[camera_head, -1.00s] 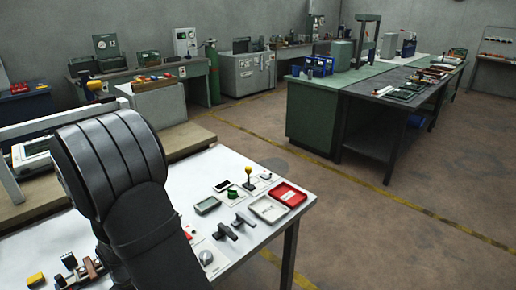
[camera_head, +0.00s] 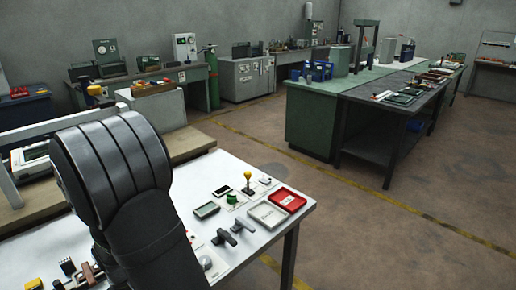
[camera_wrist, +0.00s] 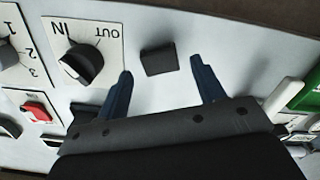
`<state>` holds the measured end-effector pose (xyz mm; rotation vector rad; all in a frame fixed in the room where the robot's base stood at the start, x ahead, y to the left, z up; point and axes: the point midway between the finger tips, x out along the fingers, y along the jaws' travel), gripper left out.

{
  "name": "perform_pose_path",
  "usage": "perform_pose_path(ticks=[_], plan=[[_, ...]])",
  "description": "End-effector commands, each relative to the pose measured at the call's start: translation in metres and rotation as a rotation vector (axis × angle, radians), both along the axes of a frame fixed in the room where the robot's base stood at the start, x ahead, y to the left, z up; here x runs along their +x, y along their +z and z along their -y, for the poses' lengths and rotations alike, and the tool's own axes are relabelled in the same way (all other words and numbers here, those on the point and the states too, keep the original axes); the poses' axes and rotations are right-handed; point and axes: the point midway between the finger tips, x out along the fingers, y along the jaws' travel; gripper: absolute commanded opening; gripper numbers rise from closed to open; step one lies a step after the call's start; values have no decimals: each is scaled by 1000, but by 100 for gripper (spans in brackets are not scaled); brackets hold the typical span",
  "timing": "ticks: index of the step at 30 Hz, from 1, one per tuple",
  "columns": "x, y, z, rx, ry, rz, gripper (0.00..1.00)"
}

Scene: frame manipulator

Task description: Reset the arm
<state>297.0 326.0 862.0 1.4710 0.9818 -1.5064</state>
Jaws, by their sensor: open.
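My gripper (camera_wrist: 166,82) shows in the wrist view with its two dark blue fingers spread apart and nothing between them. It is over a white panel (camera_wrist: 190,25). A small dark block (camera_wrist: 158,59) lies on the panel between and beyond the fingertips. A black rotary knob (camera_wrist: 84,62) on a plate marked IN and OUT is left of the left finger. In the head view my arm fills the lower left, and my gripper is hidden there.
The white table (camera_head: 180,170) holds a red tray (camera_head: 287,200), a pale tray (camera_head: 267,215), a yellow-topped joystick (camera_head: 247,178), a green knob (camera_head: 232,198) and black handles (camera_head: 223,237). A red switch (camera_wrist: 36,111) is at the wrist view's left. Open floor lies right of the table.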

Motion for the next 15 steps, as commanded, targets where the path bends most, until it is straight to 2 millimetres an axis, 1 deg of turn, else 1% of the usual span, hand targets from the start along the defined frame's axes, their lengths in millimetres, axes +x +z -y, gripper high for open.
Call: perform_pose_path(ticks=[1,8,12,15], plan=[[1,10,-1,2,0,2,63],[1,53,-2,4,0,3,63],[1,81,-3,3,0,2,63],[1,96,-2,1,0,0,63]])
